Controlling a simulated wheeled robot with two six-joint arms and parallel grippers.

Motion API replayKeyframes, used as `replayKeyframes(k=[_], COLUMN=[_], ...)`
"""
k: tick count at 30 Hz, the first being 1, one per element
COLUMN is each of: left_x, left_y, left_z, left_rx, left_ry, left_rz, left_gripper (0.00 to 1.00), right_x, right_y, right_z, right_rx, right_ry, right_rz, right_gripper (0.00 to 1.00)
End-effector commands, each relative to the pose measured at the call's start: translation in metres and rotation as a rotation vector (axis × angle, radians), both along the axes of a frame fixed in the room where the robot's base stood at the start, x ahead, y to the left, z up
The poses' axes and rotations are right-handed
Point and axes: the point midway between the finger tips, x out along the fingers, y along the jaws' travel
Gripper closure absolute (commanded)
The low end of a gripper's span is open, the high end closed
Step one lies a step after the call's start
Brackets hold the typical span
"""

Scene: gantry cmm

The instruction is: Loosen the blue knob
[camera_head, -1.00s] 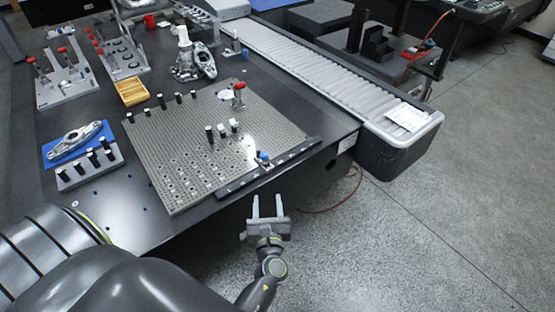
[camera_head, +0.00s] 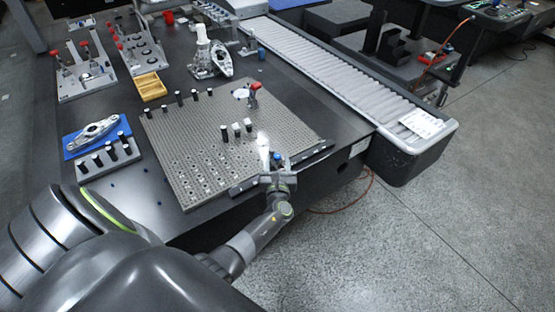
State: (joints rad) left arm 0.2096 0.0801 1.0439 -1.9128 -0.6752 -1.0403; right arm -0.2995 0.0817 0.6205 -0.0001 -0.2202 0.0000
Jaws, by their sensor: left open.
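The blue knob (camera_head: 278,156) sits on the dark rail (camera_head: 244,186) along the front edge of the grey perforated plate (camera_head: 205,148). My left gripper (camera_head: 274,152) is at the rail, with its fingers pointing away from me toward the plate. The knob shows between the two fingers, which look apart. I cannot tell whether either finger touches the knob. The gripper body hides part of the rail and the knob's lower part. My right gripper is not in view.
Black-and-white posts (camera_head: 237,130) and a red-topped clamp (camera_head: 253,95) stand on the plate. A yellow tray (camera_head: 150,87) lies behind it. A grey roller conveyor (camera_head: 335,85) runs along the right. Open floor lies at the front right.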

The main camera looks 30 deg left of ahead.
Motion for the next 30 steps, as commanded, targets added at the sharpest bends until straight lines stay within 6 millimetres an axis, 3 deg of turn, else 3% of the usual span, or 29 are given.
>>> replayKeyframes(k=[13,24,30], left_x=[0.0078,0.0076,0.0078], left_y=[0.0060,0.0057,0.0051], left_z=[0.0001,0.0000,-0.0007], left_rx=[-0.001,-0.001,-0.002], left_ry=[-0.001,-0.001,0.000], left_rz=[0.001,0.001,0.016], left_gripper=[0.55,1.00,1.00], right_x=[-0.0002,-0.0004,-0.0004], right_y=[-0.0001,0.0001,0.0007], right_z=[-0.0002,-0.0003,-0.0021], right_rx=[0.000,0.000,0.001], right_ry=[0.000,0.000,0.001], right_rz=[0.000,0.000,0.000], right_gripper=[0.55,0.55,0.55])
